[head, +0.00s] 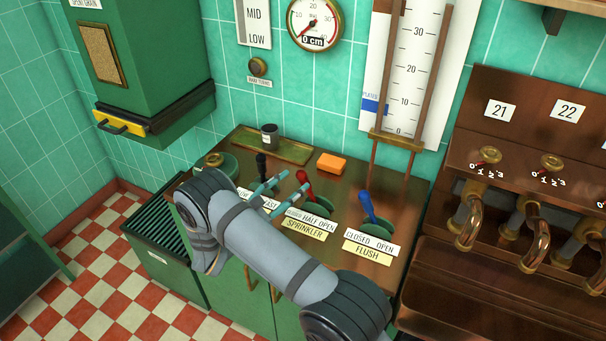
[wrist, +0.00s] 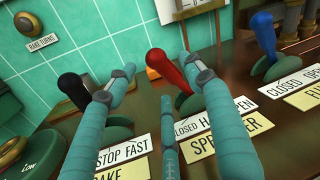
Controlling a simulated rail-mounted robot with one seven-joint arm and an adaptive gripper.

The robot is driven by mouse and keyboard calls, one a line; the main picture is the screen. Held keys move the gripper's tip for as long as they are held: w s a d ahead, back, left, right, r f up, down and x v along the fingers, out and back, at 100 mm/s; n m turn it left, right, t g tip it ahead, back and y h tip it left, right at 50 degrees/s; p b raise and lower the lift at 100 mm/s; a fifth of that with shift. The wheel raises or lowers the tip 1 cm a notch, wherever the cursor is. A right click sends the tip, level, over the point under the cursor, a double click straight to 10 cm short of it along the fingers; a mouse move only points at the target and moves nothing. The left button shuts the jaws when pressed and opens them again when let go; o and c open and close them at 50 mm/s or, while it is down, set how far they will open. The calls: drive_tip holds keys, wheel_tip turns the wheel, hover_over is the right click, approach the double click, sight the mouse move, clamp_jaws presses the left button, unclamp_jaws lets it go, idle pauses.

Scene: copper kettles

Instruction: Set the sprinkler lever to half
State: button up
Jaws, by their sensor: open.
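The sprinkler lever has a red handle (head: 302,178) and stands on the brown counter behind a yellow SPRINKLER plate (head: 304,230). A white label (head: 310,219) above the plate reads CLOSED, HALF, OPEN. The red handle leans left, toward the CLOSED side. In the wrist view, the red handle (wrist: 164,69) appears between the tips of my gripper's teal fingers (wrist: 156,64). My gripper (head: 293,183) is open, with one finger on each side of the handle in that view. I cannot tell whether either finger touches it. The label is partly hidden by a finger in the wrist view.
A black rake lever (head: 261,163) stands close on the left and a blue flush lever (head: 367,206) on the right. Behind are an orange block (head: 331,163), a brass tray (head: 284,151) and a tall scale (head: 414,70). Copper taps (head: 470,222) are at right.

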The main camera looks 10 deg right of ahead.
sight(301, 179)
drive_tip(key=p+x, duration=0.1)
drive_tip(key=x, duration=0.4)
drive_tip(key=c, duration=0.4)
clamp_jaws()
drive_tip(key=shift+a, duration=0.1)
idle(0.5)
